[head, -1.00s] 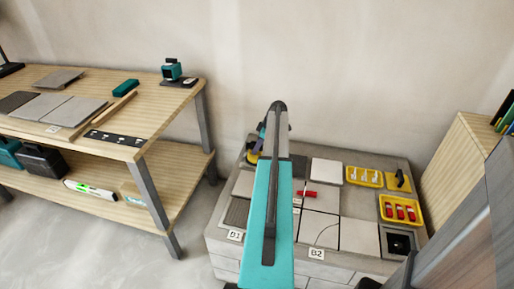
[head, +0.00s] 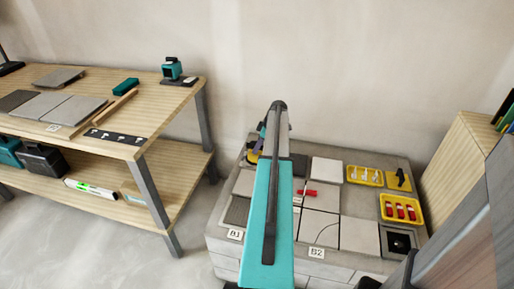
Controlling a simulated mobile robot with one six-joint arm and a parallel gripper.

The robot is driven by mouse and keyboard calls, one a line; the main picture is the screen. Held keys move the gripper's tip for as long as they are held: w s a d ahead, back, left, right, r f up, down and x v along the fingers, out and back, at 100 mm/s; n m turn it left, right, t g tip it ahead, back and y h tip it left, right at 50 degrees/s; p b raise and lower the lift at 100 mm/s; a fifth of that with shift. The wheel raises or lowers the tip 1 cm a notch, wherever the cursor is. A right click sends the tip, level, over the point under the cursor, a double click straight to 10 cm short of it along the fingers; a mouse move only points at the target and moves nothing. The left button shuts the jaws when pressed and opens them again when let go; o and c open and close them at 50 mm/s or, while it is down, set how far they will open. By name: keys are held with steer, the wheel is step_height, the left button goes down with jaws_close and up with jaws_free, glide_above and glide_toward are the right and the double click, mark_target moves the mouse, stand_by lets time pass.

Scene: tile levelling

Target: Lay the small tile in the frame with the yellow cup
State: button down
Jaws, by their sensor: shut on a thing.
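The teal arm link, which is mine, stands in the middle of the view and covers part of the tiled block (head: 228,262). My gripper's jaws and anything in them are hidden behind it. A small purple and yellow thing (head: 253,152) shows just left of the arm at the block's back; I cannot tell whether it is the yellow cup or whether it touches my gripper. I cannot tell which is the small tile. A dark square frame (head: 398,241) sits at the block's front right.
Yellow trays with white pieces (head: 365,184) and red pieces (head: 385,214) stand on the block's right. A red piece (head: 307,193) lies among the tiles. Labels B1 (head: 235,235) and B2 (head: 317,253) mark the front. A wooden bench (head: 150,118) with tiles stands left; floor lies between.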

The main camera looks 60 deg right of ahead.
steer(key=c, duration=1.6)
jaws_free()
steer(key=shift+o, duration=0.2)
steer(key=shift+r, duration=0.1)
steer(key=v, duration=1.3)
steer(key=shift+r+p, duration=0.35)
